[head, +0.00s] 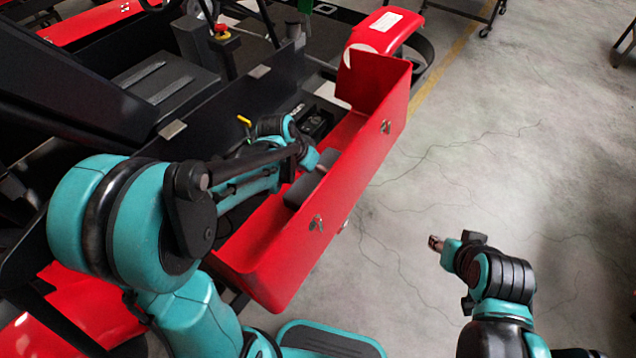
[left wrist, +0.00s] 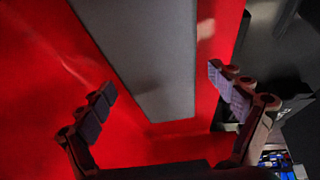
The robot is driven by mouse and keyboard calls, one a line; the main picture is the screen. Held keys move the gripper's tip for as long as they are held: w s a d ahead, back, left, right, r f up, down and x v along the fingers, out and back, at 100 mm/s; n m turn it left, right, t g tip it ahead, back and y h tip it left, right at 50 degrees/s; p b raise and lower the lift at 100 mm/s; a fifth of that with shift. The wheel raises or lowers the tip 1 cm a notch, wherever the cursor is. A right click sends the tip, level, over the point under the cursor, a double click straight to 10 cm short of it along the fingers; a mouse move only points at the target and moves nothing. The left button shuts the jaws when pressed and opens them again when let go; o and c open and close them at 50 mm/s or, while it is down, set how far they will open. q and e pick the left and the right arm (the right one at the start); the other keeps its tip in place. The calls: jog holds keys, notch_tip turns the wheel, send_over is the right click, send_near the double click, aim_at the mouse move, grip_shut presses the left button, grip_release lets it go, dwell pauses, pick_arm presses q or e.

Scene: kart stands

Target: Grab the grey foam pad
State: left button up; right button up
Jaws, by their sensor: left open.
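The grey foam pad (left wrist: 153,50) is a long flat grey block lying in the red side pod (left wrist: 45,60) in the left wrist view. It also shows in the head view (head: 303,191), partly covered by my left wrist. My left gripper (left wrist: 163,93) is open, with one finger on each side of the pad's near end. Red surface shows between the fingers and the pad, and nothing is gripped. In the head view its fingers are mostly hidden by my arm. My right gripper (head: 438,244) is over the floor, away from the pad; its finger opening is unclear.
The pod's tall red outer wall (head: 350,190) stands right of the pad. The black kart body (head: 90,70) and a yellow-handled part (head: 244,121) lie to the left. Bare concrete floor (head: 480,160) is free at the right.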

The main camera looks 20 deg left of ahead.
pick_arm(q)
jog(key=shift+w+d+f, duration=0.1)
jog(key=shift+w+f, duration=0.05)
jog(key=shift+f, duration=0.15)
jog(key=shift+r, duration=0.1)
jog(key=shift+c, duration=0.4)
jog(key=c, duration=1.1)
jog(key=shift+o, duration=0.2)
